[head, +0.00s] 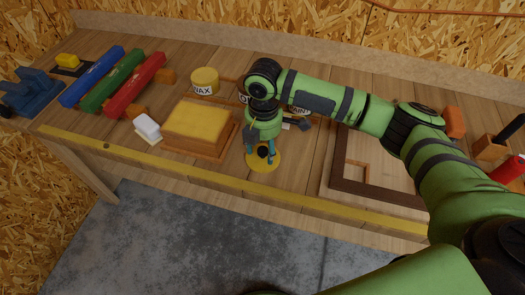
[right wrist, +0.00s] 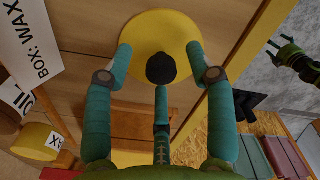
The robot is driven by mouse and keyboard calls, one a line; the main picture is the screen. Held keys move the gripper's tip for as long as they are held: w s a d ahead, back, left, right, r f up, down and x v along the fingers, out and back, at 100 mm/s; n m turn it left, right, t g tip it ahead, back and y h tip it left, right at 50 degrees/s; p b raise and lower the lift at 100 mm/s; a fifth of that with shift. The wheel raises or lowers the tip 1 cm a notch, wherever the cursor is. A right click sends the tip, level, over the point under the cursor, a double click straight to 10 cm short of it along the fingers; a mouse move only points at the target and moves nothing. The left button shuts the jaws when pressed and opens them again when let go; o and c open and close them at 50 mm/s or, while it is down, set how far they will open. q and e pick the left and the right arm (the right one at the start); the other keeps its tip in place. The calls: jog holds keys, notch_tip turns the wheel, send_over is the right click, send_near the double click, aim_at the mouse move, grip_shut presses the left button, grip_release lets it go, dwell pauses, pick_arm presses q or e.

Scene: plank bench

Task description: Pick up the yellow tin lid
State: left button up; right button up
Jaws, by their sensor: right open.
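The yellow tin lid (head: 258,166) is a round disc with a black knob, lying on the plank bench near its front edge. My right gripper (head: 262,154) is directly above it, pointing down, and partly hides it. In the right wrist view the lid (right wrist: 160,22) has its black knob (right wrist: 161,68) between the teal fingers of my right gripper (right wrist: 160,72). The fingers are spread and hold nothing. I cannot tell whether their tips touch the lid. A green and black arm end, apparently my left gripper (right wrist: 294,60), shows small in the right wrist view; its jaws are unclear.
A yellow-topped block (head: 198,118) in a wooden tray and a white block (head: 147,126) lie left of the lid. A wax tin (head: 204,82) stands behind; other labelled tins are partly hidden by my arm. A wooden frame (head: 352,184) lies right. A yellow strip (head: 205,176) runs along the front edge.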

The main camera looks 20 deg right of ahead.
jog(key=shift+f, duration=0.6)
grip_shut()
jog(key=shift+r, duration=0.15)
